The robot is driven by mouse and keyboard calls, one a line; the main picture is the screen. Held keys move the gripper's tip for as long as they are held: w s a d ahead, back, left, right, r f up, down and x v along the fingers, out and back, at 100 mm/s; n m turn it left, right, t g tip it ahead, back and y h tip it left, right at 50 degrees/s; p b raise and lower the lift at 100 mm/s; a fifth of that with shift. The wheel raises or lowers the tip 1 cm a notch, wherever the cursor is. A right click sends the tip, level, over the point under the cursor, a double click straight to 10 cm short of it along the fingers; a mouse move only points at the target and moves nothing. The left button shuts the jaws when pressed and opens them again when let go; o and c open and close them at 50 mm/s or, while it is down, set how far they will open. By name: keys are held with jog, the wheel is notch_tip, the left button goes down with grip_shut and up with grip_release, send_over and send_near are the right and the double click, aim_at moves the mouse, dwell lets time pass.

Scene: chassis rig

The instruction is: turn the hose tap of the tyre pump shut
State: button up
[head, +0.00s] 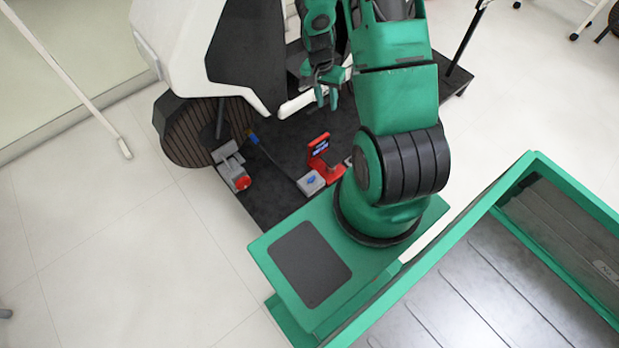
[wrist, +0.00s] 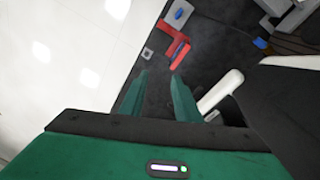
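A red upright unit with a blue face (head: 320,147) stands on the dark platform; it also shows in the wrist view (wrist: 173,45). Beside it is a small grey box with a blue part on top (head: 311,183), also in the wrist view (wrist: 178,14). A dark hose runs from near this box towards a blue fitting (head: 253,138). I cannot tell for sure which part is the hose tap. My gripper (head: 327,96) is above the platform, apart from these things. In the wrist view its fingers (wrist: 159,85) are spread with nothing between them.
A grey device with a red knob (head: 241,181) sits at the platform's left edge. A white and black body (head: 215,50) and a white bar (head: 298,103) are close to my gripper. Bare dark platform (head: 275,185) lies left of the grey box.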

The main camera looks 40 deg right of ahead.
jog(key=a+f+m, duration=0.2)
jog(key=a+f, duration=0.1)
jog(key=f, duration=1.2)
jog(key=m+y, duration=0.2)
jog(key=m, duration=0.1)
send_near(311, 178)
jog(key=shift+t, duration=0.4)
jog(key=f, duration=0.8)
jog(key=shift+s+a+f, duration=0.1)
jog(key=shift+s+a, duration=0.05)
jog(key=shift+s, duration=0.25)
jog(key=shift+c, duration=0.3)
